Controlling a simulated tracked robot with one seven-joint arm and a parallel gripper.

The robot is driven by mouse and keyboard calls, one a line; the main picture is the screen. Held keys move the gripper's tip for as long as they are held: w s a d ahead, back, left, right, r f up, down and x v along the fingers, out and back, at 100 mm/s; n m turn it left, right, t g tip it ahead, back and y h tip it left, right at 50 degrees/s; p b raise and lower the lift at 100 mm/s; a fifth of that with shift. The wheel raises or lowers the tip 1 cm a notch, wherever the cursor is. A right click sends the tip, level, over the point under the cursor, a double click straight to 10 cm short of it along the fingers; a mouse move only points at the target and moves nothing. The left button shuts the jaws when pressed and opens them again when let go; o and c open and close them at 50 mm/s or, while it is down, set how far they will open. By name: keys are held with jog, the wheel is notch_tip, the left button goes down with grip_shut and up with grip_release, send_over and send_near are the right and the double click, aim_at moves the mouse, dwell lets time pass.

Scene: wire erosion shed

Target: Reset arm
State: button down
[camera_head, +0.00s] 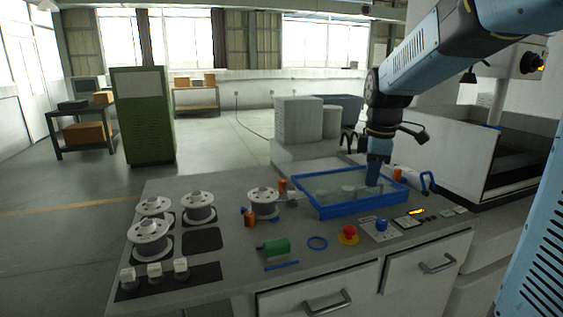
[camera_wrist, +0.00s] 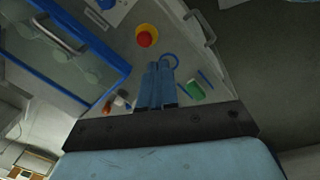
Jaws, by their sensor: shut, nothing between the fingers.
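My gripper (camera_head: 374,178) points down over the right part of the blue-framed tray (camera_head: 347,214) on the workbench in the head view. In the wrist view my gripper (camera_wrist: 163,64) shows its two blue fingers side by side, shut and empty. I cannot tell how far the fingertips are above the tray. My arm reaches in from the upper right of the head view.
A jug-like white bottle (camera_head: 408,178) lies right of the tray.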

jog(key=s+d+m+t, duration=0.1)
jog(key=s+m+t, duration=0.3)
jog(key=s+m, duration=1.1)
jog(key=shift+s+d+r, duration=0.15)
jog(key=shift+s+r, duration=0.3)
jog(key=shift+s, duration=2.05)
jog(key=c, duration=1.8)
grip_release()
